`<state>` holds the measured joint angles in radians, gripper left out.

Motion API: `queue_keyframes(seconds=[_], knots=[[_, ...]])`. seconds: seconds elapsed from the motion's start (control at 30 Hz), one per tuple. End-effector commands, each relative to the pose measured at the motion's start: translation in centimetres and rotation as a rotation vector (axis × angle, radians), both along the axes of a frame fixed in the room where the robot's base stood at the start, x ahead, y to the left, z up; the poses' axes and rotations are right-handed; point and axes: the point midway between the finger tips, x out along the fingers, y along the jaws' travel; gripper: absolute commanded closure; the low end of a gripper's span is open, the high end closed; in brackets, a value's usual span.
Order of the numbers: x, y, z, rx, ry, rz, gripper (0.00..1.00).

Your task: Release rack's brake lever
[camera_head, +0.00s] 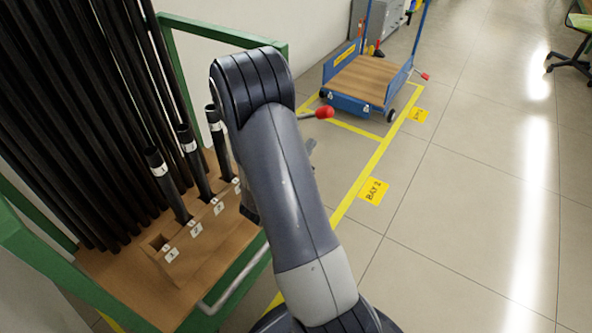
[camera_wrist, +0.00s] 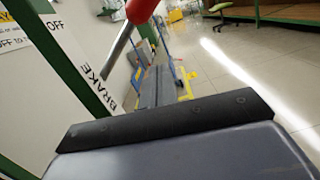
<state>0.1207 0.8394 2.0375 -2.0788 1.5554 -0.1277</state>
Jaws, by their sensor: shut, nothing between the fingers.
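The rack's brake lever, a metal rod with a red knob (camera_head: 325,113), sticks out to the right from behind my arm in the head view. My gripper (camera_wrist: 170,119) is shut and empty, a dark bar across the lower wrist view, apart from the lever in the picture. In the head view my arm hides most of the gripper and the lever's base.
The green-framed rack (camera_head: 205,30) holds long black rods and shorter ones in a numbered wooden block (camera_head: 185,250). A blue cart (camera_head: 366,76) with a wooden deck stands behind, with its own red-tipped lever. Open floor lies right of the yellow BAY 2 marking (camera_head: 374,191).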

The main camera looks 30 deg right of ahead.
Motion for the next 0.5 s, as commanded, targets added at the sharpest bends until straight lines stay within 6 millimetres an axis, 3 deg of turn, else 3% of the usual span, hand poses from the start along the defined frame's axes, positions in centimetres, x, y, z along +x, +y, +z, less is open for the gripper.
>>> queue_keyframes(seconds=[0.2, 0.5], knots=[[-1.4, 3.9, -0.4, 0.002, 0.002, 0.006, 1.0], [-2.6, 6.5, -0.7, 0.001, 0.0, 0.001, 1.0]])
